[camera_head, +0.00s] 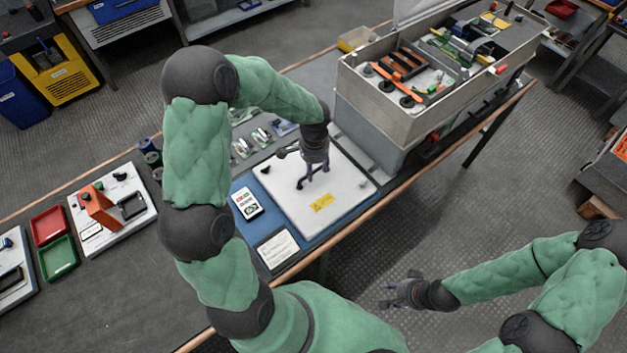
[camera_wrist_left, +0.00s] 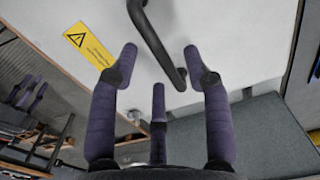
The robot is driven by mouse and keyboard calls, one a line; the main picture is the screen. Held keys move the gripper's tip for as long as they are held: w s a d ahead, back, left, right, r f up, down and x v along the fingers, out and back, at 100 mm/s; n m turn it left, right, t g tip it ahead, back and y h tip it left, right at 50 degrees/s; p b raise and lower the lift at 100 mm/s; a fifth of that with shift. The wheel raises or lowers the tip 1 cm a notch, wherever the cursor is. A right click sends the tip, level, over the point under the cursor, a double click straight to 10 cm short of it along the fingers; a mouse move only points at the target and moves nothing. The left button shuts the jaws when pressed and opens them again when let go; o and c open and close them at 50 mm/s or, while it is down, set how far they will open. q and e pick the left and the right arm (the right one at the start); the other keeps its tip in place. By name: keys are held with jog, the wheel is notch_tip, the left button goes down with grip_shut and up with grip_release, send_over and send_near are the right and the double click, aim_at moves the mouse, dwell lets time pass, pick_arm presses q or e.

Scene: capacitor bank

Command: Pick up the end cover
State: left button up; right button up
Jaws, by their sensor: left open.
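The end cover (camera_head: 350,190) is a pale flat panel with a yellow warning label, lying on a blue mat on the bench. A black bar handle (camera_wrist_left: 155,40) stands on its face in the left wrist view. My left gripper (camera_head: 312,182) is over the cover, pointing down at the handle. In the left wrist view my left gripper (camera_wrist_left: 161,65) is open, with the handle's bar running between its spread fingers; I cannot tell whether they touch it. My right gripper (camera_head: 392,293) is empty, with fingers apart, over the floor right of the bench.
A grey open cabinet (camera_head: 385,125) with parts inside stands behind the cover. Red (camera_head: 48,226) and green (camera_head: 58,258) trays sit at left.

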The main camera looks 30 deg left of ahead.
pick_arm(q)
notch_tip(320, 180, down, 2)
jog(key=shift+f, duration=0.1)
grip_shut()
jog(key=shift+r, duration=0.4)
jog(key=r, duration=0.1)
jog(key=r+p, duration=0.2)
jog(key=r, duration=0.1)
jog(key=shift+s+d, duration=0.2)
jog(key=shift+d, duration=0.05)
jog(key=s+d+r+p, duration=0.3)
jog(key=s+d+r, duration=0.5)
jog(key=s+d, duration=0.1)
jog(key=shift+s+r, duration=0.2)
jog(key=shift+s, duration=0.25)
